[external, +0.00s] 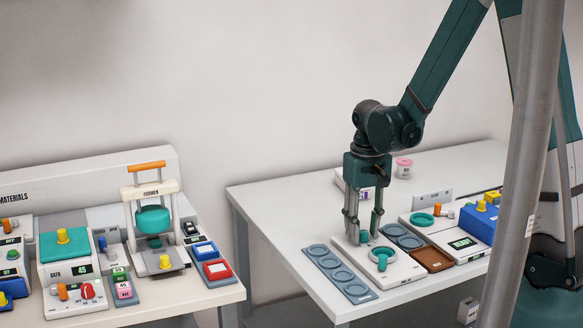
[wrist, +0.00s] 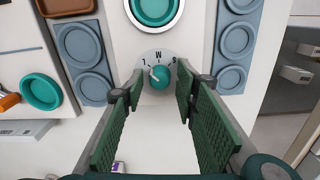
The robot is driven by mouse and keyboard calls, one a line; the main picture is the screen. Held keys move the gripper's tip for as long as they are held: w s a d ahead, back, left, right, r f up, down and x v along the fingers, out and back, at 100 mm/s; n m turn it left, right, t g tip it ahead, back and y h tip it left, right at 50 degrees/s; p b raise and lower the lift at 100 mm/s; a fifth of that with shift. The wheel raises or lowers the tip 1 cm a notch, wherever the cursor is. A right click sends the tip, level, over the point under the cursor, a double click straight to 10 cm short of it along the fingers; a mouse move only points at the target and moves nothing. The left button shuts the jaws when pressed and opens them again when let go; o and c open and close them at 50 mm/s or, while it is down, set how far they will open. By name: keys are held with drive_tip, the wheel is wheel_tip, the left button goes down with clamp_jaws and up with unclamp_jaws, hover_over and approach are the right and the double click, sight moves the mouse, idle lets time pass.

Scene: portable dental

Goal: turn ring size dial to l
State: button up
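The ring size dial (wrist: 160,77) is a small round teal knob on a white ring device. Size letters L, M and S are printed in an arc around its far side in the wrist view, L on the left, M at the middle, S on the right. A white pointer mark on the knob faces left, toward the L side. My gripper (wrist: 160,83) is open, with one fingertip on each side of the dial; small gaps seem to remain. In the external view my gripper (external: 364,233) points down over the device; the dial shows partly between its fingers.
A large teal ring (wrist: 154,10) sits on the device beyond the dial. Grey trays with round wells (wrist: 235,45) flank it on both sides. A brown tray (external: 432,259) and a white device with a display (external: 461,243) stand to the right in the external view.

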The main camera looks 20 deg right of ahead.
drive_tip(key=shift+r, duration=0.15)
idle(0.3)
wheel_tip(320, 180, up, 12)
idle(0.9)
drive_tip(key=shift+f, duration=0.2)
drive_tip(key=n+p, duration=0.4)
drive_tip(key=n, duration=0.3)
hover_over(364, 232)
wheel_tip(364, 232, down, 4)
drive_tip(key=shift+w+d+f, duration=0.1)
drive_tip(key=shift+f, duration=0.1)
drive_tip(key=shift+f, duration=0.2)
drive_tip(key=shift+f+b, duration=0.45)
drive_tip(key=shift+f, duration=3.25)
